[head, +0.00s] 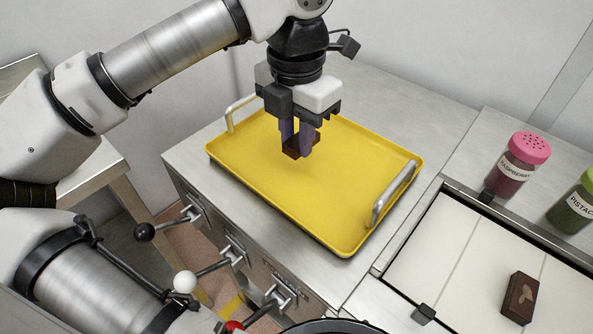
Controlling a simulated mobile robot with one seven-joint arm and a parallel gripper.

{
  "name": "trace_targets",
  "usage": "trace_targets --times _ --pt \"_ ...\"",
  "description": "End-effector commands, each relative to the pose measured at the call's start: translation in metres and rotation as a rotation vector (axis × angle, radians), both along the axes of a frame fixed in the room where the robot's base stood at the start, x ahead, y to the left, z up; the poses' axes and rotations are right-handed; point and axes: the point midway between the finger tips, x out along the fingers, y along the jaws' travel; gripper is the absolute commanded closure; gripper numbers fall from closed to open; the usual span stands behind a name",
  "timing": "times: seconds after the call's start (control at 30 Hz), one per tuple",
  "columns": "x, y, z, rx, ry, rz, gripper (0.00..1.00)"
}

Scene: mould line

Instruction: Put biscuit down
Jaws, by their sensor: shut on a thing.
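My gripper (298,150) points down over the yellow tray (350,205). Its purple fingers are shut on a dark brown biscuit (293,153), which is partly hidden by the fingers. The biscuit is over the far left part of the tray; I cannot tell whether it touches the tray floor. The tray lies on the metal counter, has a metal handle at each end, and its visible floor is otherwise empty. A second dark brown biscuit (520,297) with a light mark on top lies on the white panels at the lower right.
A pink-lidded shaker (517,167) labelled raspberry and a green-lidded shaker (575,205) stand on the right. White panels (470,255) lie in front of them. Levers with black, white and red knobs (184,281) stick out from the counter's front. The tray's right handle (394,194) stands up.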

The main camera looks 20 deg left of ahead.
Motion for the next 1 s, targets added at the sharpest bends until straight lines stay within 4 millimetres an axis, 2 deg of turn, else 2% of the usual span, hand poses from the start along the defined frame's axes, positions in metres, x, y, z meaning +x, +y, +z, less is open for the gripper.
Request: trace_targets --times 0.03,0.23,0.43,0.87,0.9,1.0 --pt "0.000 0.000 -0.007 0.000 0.000 0.000 0.98" --pt "0.000 0.000 -0.019 0.000 0.000 0.001 0.98" --pt "0.000 0.000 -0.050 -0.001 0.000 0.000 0.98" --pt "0.000 0.000 -0.056 0.000 -0.001 0.001 0.98" --pt "0.000 0.000 -0.055 0.000 -0.001 0.001 0.74" --pt "0.000 0.000 -0.054 0.000 -0.001 0.000 0.61"
